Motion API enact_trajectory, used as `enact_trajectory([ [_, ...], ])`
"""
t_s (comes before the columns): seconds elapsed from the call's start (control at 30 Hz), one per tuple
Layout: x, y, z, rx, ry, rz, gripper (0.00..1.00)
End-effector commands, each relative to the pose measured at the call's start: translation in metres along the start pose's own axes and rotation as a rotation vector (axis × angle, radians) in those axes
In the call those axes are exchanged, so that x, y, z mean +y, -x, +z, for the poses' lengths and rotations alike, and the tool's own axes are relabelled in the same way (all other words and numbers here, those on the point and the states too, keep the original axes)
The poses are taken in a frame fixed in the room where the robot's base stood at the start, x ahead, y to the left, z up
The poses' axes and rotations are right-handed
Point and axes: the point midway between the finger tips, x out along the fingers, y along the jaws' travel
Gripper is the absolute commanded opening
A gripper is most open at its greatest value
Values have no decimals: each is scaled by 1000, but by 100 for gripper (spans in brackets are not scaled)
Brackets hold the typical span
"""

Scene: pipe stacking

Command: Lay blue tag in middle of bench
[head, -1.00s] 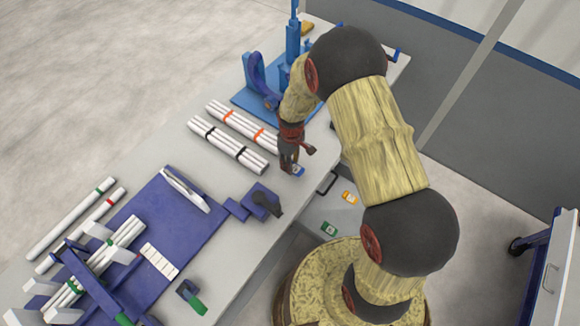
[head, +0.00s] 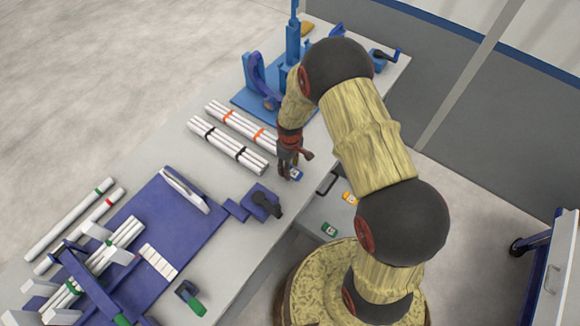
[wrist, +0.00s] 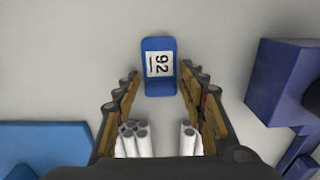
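The blue tag (wrist: 158,48), with a white label reading 92, lies flat on the pale bench top. In the head view the blue tag (head: 296,174) is near the bench's front edge, partly beside my fingers. My gripper (wrist: 160,80) is open, with one finger on each side of the tag's near part and a clear gap on both sides. In the head view my gripper (head: 289,170) points down over the bench (head: 228,262). Its height above the bench is hard to judge.
Banded white pipe bundles (head: 226,146) lie behind my gripper. A blue clamp block (head: 262,200) stands to the left, and a blue fixture (head: 292,45) at the far end. An orange tag (head: 349,197) and a green tag (head: 329,230) lie on a lower grey surface.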

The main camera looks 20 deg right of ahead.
Motion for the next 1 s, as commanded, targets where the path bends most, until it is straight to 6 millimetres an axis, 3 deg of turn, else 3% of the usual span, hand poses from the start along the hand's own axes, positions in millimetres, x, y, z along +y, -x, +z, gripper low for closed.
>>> enact_trajectory([
  [0.13,0,0,0,0,0,0,52],
  [0.53,1,8,-1,2,0,1,52],
  [1.0,0,97,-1,3,0,2,52],
])
